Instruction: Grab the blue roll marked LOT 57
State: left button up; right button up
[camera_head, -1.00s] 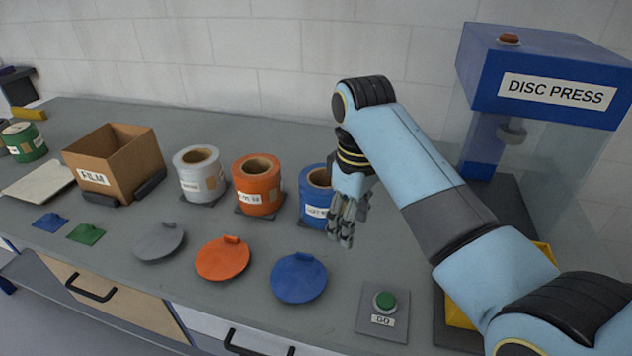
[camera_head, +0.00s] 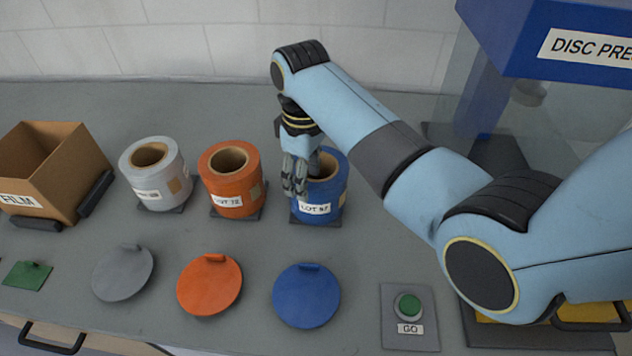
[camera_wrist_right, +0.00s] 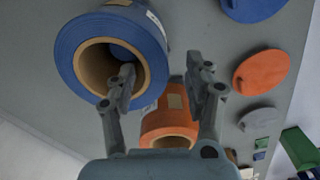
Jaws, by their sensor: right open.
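The blue roll (camera_head: 336,188), with a label reading LOT 57, stands upright on a dark base at the right end of the row of rolls. My right gripper (camera_head: 294,188) points down at the roll's left upper side and hides part of its rim. In the right wrist view, the blue roll (camera_wrist_right: 80,40) shows its open brown core, and the open gripper (camera_wrist_right: 163,80) has one finger overlapping that core and the other outside the roll. Whether a finger touches the roll cannot be told. My left gripper is out of view.
The orange roll (camera_head: 232,190) stands close to the left, then the white roll (camera_head: 150,180) and a cardboard FILM box (camera_head: 60,190). Grey, orange and blue discs (camera_head: 306,296) lie in front. A green GO button (camera_head: 407,305) and the disc press (camera_head: 560,35) are to the right.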

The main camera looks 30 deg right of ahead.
aim_at(326, 202)
jog(key=shift+w+f, duration=0.15)
jog(key=shift+f, duration=0.25)
jog(key=f, duration=0.3)
jog(key=shift+w+d+f, duration=0.2)
jog(key=shift+d+f, duration=0.05)
jog(key=shift+f, duration=0.55)
jog(key=shift+c, duration=1)
grip_shut()
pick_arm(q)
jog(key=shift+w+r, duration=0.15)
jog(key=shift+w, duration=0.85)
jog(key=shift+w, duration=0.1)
pick_arm(e)
jog(key=shift+w, duration=0.1)
